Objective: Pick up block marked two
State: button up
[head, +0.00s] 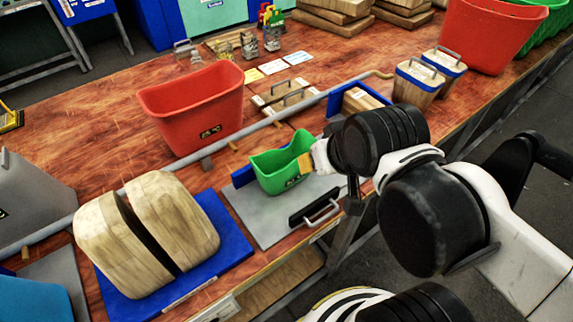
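No number two can be read on any block at this size. Two light wooden blocks with handles (418,85) stand at the right behind my arm. Flat wooden pieces with metal handles (279,97) lie at the middle back. Two large rounded wooden blocks (160,235) stand side by side on a blue mat at the front left. My gripper (318,158) is at the right edge of a small green bin (280,165), mostly hidden by my black wrist. Its fingers cannot be made out, nor whether it holds anything.
A red bin (195,108) stands behind the green one, and another red bin (490,32) is at the back right. A grey rail (240,133) crosses the wooden table (100,120). A grey plate with a handle (262,218) lies by the front edge.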

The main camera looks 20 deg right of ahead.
aim_at(451, 69)
jog(key=z, duration=1.45)
